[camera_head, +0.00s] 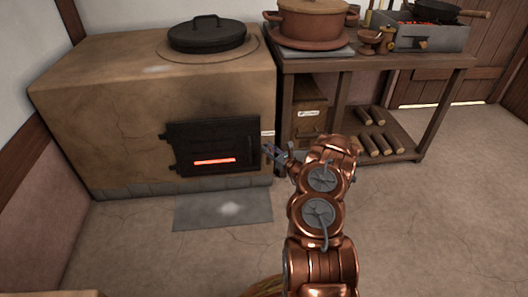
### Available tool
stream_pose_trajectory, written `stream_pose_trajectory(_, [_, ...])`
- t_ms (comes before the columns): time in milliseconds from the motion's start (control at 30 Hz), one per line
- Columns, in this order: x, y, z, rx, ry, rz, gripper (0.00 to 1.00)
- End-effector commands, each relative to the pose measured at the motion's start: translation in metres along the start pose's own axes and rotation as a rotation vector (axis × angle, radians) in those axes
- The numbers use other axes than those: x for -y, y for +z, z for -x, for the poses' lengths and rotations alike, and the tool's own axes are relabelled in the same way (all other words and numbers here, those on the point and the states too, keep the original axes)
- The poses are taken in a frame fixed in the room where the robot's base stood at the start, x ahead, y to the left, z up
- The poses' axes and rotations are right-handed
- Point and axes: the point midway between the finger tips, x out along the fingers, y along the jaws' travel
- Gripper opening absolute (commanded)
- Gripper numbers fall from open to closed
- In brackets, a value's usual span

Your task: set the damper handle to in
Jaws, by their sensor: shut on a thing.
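The clay stove (120,115) stands at the left, with a dark iron fire door (212,133) in its front and a glowing slot in that door. A small pale label (267,133) is on the stove front, right of the door. My gripper (271,153) is just below this label, at the stove's right front edge. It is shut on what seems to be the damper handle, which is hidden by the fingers. I cannot tell how far in or out the handle is. My copper arm reaches up from the bottom of the picture.
A wooden bench (375,62) stands close on the right, with a lidded clay pot (312,22) and a charcoal grill (428,37) on top. Several logs (376,144) lie on its lower shelf. A grey plate (222,210) lies before the stove. The floor at right is clear.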

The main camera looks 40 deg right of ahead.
Motion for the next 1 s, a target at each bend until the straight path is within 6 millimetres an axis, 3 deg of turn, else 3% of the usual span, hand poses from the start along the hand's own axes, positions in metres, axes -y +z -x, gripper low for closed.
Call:
stream_pose_trajectory(433, [0.0069, 0.0021, -0.0008, 0.000, -0.005, 0.007, 0.00])
stream_pose_trajectory(467, [0.0071, 0.0020, -0.0007, 0.000, -0.006, 0.007, 0.24])
stream_pose_trajectory(700, [0.0087, 0.0005, 0.0012, -0.003, -0.010, 0.005, 0.49])
stream_pose_trajectory(1000, [0.0089, -0.0004, 0.0024, -0.004, -0.010, 0.004, 0.50])
